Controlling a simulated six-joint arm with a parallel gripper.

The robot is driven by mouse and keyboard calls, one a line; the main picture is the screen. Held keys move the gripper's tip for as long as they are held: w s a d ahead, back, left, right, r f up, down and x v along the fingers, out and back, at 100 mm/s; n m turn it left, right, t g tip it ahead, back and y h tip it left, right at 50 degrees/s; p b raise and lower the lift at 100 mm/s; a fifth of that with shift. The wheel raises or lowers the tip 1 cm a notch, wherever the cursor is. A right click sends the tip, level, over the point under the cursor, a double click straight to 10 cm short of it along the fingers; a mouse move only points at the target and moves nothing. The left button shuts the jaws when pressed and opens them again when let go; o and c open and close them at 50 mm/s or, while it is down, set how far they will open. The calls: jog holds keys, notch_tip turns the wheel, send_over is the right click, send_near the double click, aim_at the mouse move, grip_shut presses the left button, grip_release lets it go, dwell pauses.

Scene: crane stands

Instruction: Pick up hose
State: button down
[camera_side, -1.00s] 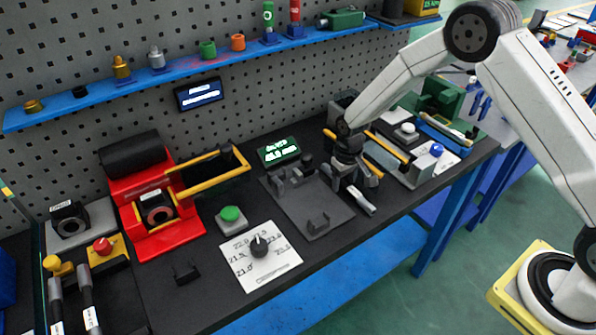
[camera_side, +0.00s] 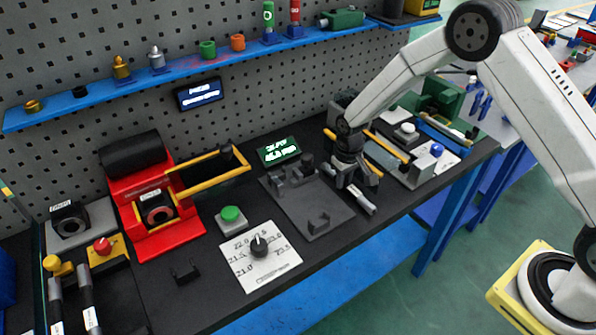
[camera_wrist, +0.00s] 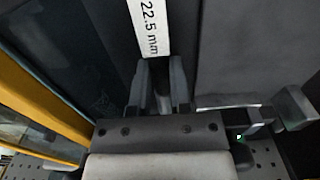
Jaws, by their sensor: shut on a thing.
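My gripper (camera_side: 354,181) points down at the table, to the right of the grey fixture plate. It is shut on the hose (camera_side: 366,207), a dark rod with a white label, which lies at or very near the black table top; I cannot tell if it touches. In the wrist view, my gripper's two fingers (camera_wrist: 160,72) stand either side of the hose, and the label (camera_wrist: 151,25) above them reads 22.5 mm. The fingers hide part of the hose.
The grey fixture plate (camera_side: 312,205) with dark brackets is left of my gripper. A yellow-railed tray (camera_side: 383,152) is close on its right. A dial card (camera_side: 260,262), a green button (camera_side: 231,215) and a red machine (camera_side: 150,208) stand further left. The pegboard closes the back.

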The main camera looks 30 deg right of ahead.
aim_at(357, 192)
jog(key=shift+r, duration=0.6)
jog(key=s+r, duration=0.1)
jog(key=r, duration=0.1)
jog(key=s+r, duration=0.2)
jog(key=r, duration=0.1)
jog(key=s+r, duration=0.2)
jog(key=shift+r, duration=0.25)
jog(key=s+r, duration=0.4)
jog(key=s, duration=0.5)
jog(key=shift+d, duration=0.2)
jog(key=w+a, duration=1.4)
jog(key=w, duration=0.3)
jog(key=shift+f, duration=0.45)
